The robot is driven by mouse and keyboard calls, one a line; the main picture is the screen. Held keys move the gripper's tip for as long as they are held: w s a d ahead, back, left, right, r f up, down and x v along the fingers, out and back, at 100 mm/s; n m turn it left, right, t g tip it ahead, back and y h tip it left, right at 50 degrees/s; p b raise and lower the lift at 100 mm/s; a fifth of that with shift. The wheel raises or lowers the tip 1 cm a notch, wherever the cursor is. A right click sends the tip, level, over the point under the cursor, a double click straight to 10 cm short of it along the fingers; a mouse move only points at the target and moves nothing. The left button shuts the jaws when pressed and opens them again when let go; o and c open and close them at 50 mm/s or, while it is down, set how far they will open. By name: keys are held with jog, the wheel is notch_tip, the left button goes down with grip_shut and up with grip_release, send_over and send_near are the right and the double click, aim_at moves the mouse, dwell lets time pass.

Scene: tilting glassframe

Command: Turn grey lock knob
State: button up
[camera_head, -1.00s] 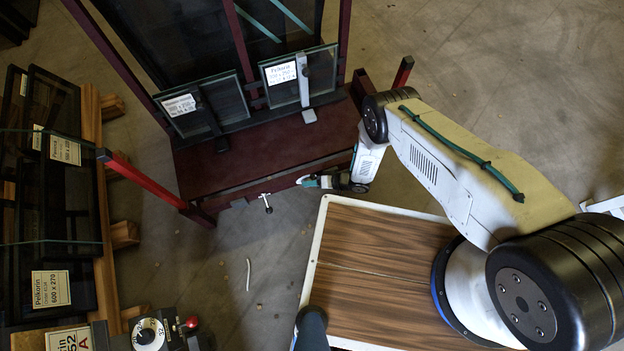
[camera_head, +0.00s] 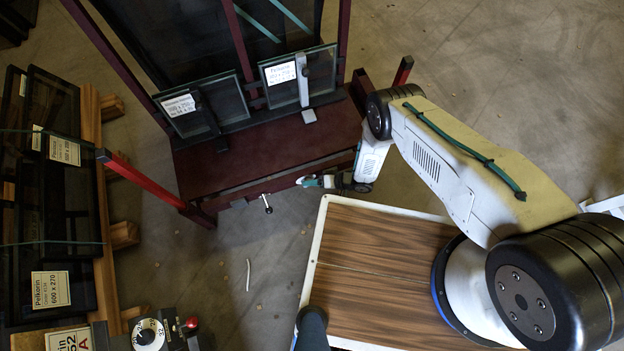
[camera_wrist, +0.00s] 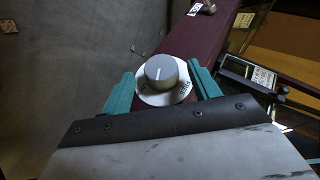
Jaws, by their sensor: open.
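My gripper (camera_wrist: 162,76) is open, with one teal finger on the left of the knob and one on the right. Whether the fingers touch the knob cannot be told. In the head view my gripper (camera_head: 312,182) is at the right end of the rack's front rail (camera_head: 240,192); the knob cannot be made out there.
A metal lever (camera_head: 266,203) sticks out from the front rail, left of my gripper. The rack holds labelled glass panes (camera_head: 299,77). Stacked panes (camera_head: 66,200) stand on the left. A wood-topped surface (camera_head: 385,265) lies below my arm. The floor between is mostly clear.

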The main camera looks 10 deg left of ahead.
jog(key=v, duration=0.6)
jog(key=shift+d+r, duration=0.2)
jog(key=shift+d, duration=0.05)
jog(key=s+a+r+t+h, duration=0.2)
jog(key=a+r+h, duration=0.15)
jog(key=a, duration=0.35)
notch_tip(320, 180, down, 7)
jog(key=w+h, duration=0.1)
jog(key=h, duration=0.1)
jog(key=shift+a+t, duration=0.2)
jog(key=shift+t, duration=0.1)
jog(key=shift+c, duration=0.3)
